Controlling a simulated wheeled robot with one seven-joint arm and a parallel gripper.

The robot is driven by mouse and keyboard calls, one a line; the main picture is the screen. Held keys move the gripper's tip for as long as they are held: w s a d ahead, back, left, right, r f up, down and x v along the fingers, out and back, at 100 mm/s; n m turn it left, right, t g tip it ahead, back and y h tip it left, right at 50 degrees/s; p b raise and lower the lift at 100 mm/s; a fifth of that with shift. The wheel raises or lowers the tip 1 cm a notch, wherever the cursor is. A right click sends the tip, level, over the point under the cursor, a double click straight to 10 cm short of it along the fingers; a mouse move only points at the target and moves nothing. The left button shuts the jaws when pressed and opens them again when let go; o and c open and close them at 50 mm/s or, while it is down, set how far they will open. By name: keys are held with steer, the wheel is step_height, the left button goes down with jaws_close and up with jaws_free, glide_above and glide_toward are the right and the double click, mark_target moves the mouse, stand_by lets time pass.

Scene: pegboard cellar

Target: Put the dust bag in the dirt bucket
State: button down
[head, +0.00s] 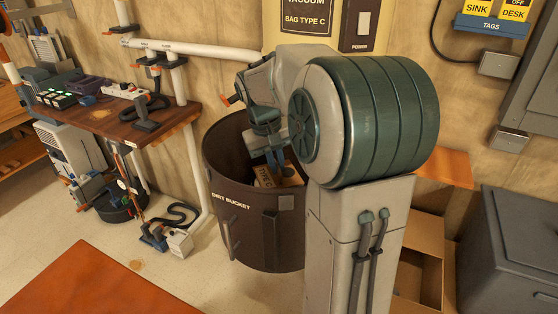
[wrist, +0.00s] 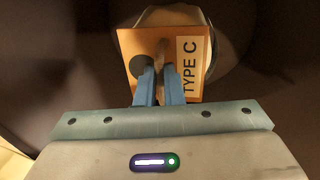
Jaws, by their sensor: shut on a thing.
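The dirt bucket (head: 240,215) is a large dark brown bin with its name on the front, standing on the floor below the vacuum panel. My gripper (head: 275,160) reaches down into its mouth. The dust bag (head: 264,181) shows partly past the fingers, inside the bucket's rim, with "TYPE C" print. In the wrist view my gripper (wrist: 158,80) has its blue fingers shut on the tan collar plate of the dust bag (wrist: 185,40). The pale bag body behind the plate is mostly hidden. Dark bucket wall surrounds it. I cannot tell whether the bag touches the bottom.
A wooden bench (head: 115,120) with tools and a power strip stands at the left. An open cardboard box (head: 420,265) is right of the bucket, beside a grey chest (head: 510,245). An orange-brown tabletop (head: 90,280) fills the lower left.

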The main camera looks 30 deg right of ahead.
steer(key=c, duration=1.5)
jaws_free()
steer(key=shift+c, duration=0.2)
steer(key=shift+r, duration=0.1)
steer(key=shift+r+p, duration=0.3)
steer(key=shift+r, duration=0.05)
step_height(320, 180, up, 12)
steer(key=a, duration=0.2)
steer(key=shift+w+a, duration=0.15)
steer(key=shift+r, duration=0.1)
